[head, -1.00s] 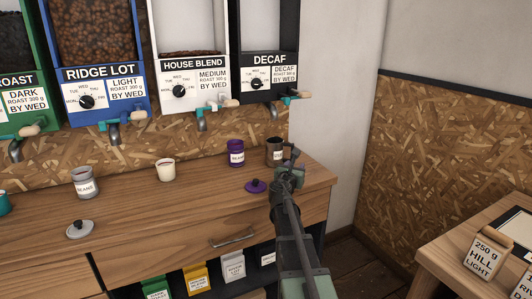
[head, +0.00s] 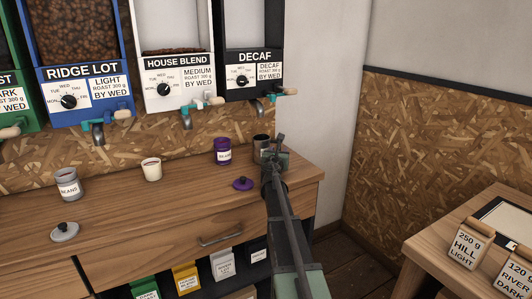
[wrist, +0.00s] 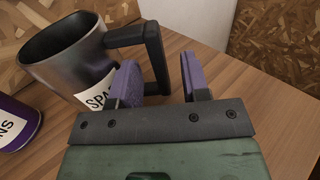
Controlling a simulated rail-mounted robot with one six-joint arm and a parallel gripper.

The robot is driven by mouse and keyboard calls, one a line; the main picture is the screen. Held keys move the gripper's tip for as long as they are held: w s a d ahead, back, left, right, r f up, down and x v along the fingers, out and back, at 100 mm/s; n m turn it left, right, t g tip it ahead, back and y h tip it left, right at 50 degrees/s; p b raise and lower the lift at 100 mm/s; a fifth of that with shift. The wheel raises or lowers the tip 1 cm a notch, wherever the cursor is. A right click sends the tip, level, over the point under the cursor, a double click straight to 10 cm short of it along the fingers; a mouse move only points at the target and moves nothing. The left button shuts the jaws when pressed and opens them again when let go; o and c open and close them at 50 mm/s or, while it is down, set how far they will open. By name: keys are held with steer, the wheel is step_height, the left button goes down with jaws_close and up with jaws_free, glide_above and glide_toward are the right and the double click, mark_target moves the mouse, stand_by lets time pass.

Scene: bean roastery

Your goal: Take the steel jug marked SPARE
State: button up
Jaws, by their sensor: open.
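The steel jug (wrist: 62,52) stands upright on the wooden counter at the upper left of the wrist view. Its white label is partly hidden; "SPA" shows. Its black handle (wrist: 155,50) sticks out to the right. My gripper (wrist: 162,82) is open, with purple pads. In the picture the handle's upright part lies between the two fingers, nearer the left one; I cannot tell whether they touch. In the head view the jug (head: 261,141) is at the counter's right end, partly hidden by my gripper (head: 275,152).
A purple tin (head: 222,150) stands left of the jug, with its purple lid (head: 243,184) nearby. Dispensers hang above. Free counter (wrist: 200,50) lies beyond my fingers.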

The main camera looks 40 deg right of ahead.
steer(key=shift+w+d, duration=0.25)
steer(key=shift+s, duration=0.1)
jaws_close()
